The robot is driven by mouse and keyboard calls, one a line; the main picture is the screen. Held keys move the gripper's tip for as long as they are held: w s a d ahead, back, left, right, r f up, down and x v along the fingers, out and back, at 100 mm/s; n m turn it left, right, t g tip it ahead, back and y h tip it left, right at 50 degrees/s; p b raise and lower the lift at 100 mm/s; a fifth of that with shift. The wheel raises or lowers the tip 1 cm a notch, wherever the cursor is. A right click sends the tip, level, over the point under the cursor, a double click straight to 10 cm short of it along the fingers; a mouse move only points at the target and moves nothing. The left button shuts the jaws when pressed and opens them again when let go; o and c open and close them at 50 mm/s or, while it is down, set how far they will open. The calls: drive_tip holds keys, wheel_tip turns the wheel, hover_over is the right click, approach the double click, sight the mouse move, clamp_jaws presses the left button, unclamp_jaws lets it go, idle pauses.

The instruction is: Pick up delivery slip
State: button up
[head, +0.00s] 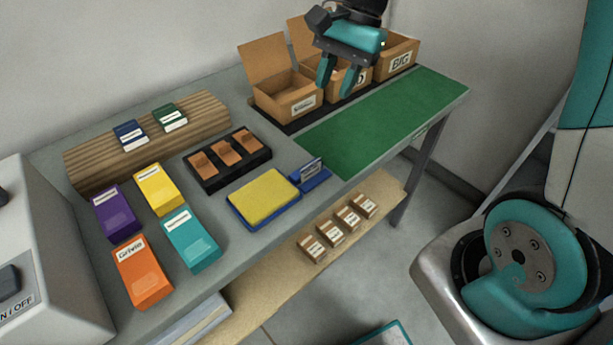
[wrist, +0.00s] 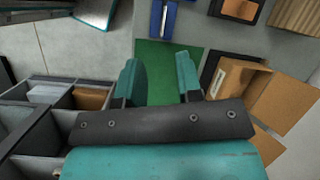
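A small pale card with dark print (head: 311,168), which looks like the delivery slip, stands upright in a blue holder (head: 318,182) at the near edge of the table. The blue holder also shows at the top of the wrist view (wrist: 170,22), with a thin pale edge in it. My gripper (head: 338,90) is open, with nothing between its fingers. It is above the far side of the table, in front of the cardboard boxes, well apart from the holder. In the wrist view my gripper (wrist: 160,78) has green mat between its fingers.
Open cardboard boxes (head: 287,107) stand at the back beside a bare green mat (head: 385,120). A yellow pad (head: 264,197) and a black tray (head: 205,182) lie left of the holder. Coloured boxes (head: 142,272) stand further left. Small boxes (head: 331,233) sit on a lower shelf (head: 285,275).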

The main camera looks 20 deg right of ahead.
drive_tip(key=w+d+f+m, duration=0.3)
drive_tip(key=f+m, duration=0.1)
approach(310, 170)
wheel_tip(310, 170, down, 3)
drive_tip(key=shift+w+r, duration=0.2)
drive_tip(key=shift+r, duration=0.05)
drive_tip(key=x, duration=0.3)
drive_tip(key=a+x, duration=0.1)
drive_tip(key=shift+s+f, duration=0.15)
drive_tip(key=shift+s, duration=0.2)
drive_tip(key=shift+a+f, duration=0.2)
drive_tip(key=shift+f, duration=0.3)
clamp_jaws()
